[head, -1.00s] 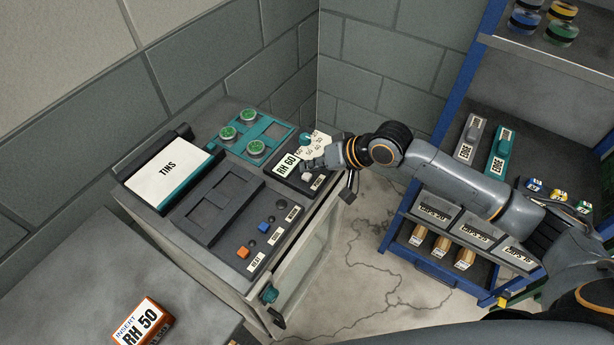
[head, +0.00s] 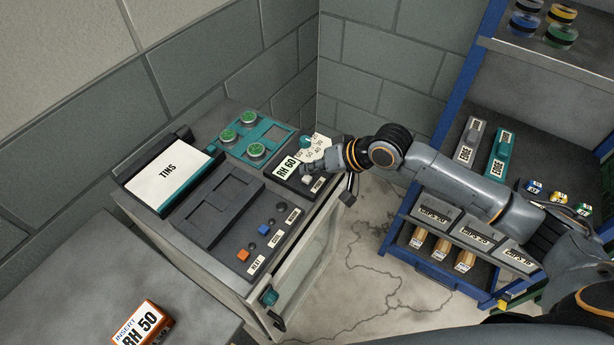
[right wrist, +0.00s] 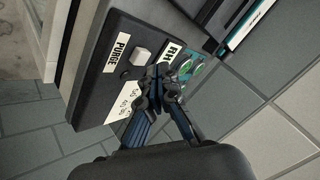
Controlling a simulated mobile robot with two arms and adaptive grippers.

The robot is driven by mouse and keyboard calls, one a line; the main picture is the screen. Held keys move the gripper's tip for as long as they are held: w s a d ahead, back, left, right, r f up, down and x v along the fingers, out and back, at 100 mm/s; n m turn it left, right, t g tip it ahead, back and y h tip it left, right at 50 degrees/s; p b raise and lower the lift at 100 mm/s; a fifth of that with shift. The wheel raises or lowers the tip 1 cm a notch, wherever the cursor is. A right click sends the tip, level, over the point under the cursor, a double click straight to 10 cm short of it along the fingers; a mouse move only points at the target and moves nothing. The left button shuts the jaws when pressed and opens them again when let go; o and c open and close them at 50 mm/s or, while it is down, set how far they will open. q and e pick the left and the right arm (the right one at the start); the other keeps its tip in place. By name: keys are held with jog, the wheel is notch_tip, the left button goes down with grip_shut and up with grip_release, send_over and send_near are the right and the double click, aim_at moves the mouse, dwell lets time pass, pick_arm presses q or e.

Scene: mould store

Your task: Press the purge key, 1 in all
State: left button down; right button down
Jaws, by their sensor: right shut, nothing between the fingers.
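The purge key is a small pale block (head: 307,179) on the dark panel at the far right corner of the cabinet top. In the right wrist view the white key (right wrist: 141,56) sits beside a label reading PURGE (right wrist: 119,52). My right gripper (head: 310,169) is shut and empty over that panel. In the right wrist view its closed fingertips (right wrist: 158,76) are right beside the key, towards the RH display. I cannot tell whether they touch the panel; they do not cover the key. My left gripper is not in view.
The same panel has an RH 60 display (head: 286,167) and a dial with a teal knob (head: 306,142). Orange, blue and dark keys (head: 243,255) line the cabinet's front. A blue-framed shelf (head: 452,110) stands at the right, close to my right arm. Walls stand behind.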

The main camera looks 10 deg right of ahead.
aim_at(311, 179)
dwell(0.3)
jog(key=shift+f, duration=0.35)
jog(key=shift+f, duration=0.55)
dwell(0.7)
jog(key=shift+r+p, duration=0.95)
jog(key=shift+p, duration=0.3)
notch_tip(311, 179, up, 5)
jog(key=p, duration=0.5)
